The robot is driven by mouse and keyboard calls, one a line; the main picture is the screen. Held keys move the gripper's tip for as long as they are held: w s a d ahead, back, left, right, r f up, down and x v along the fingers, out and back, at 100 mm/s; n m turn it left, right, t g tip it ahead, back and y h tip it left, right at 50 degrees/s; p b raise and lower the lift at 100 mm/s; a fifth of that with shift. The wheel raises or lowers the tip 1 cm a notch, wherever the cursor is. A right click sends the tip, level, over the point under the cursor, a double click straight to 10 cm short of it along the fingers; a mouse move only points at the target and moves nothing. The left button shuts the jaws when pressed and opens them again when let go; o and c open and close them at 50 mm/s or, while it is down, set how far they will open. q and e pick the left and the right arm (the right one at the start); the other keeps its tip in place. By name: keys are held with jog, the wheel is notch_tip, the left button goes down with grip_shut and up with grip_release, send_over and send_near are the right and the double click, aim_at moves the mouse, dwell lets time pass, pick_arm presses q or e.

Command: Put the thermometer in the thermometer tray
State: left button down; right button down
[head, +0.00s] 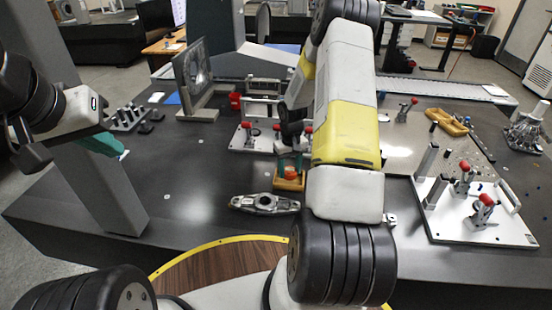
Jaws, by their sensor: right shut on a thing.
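My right gripper (290,162) points down beyond my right forearm, with its green fingers around a small orange-red object (291,173). It is shut on this object, which may be the thermometer; its shape is mostly hidden. The object is at a small yellow-brown tray (289,186) on the dark table; I cannot tell whether it touches the tray floor. Another yellow-brown tray (447,122) lies at the right back. Which one is the thermometer tray is not clear. My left gripper (102,144) is over the left of the table, and its finger gap cannot be made out.
A metal bracket part (265,203) lies in front of the near tray. A white fixture plate (476,224) with red-handled clamps stands at the right. An upright grey plate (194,75) and a dark rack (127,117) are at the left back. The left front table is clear.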

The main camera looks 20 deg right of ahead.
aim_at(289, 175)
jog(key=shift+w+d+f, duration=0.15)
jog(key=shift+w+f, duration=0.1)
jog(key=shift+w, duration=0.3)
jog(key=shift+f, duration=1.55)
jog(key=c, duration=0.7)
grip_release()
jog(key=shift+f, duration=0.15)
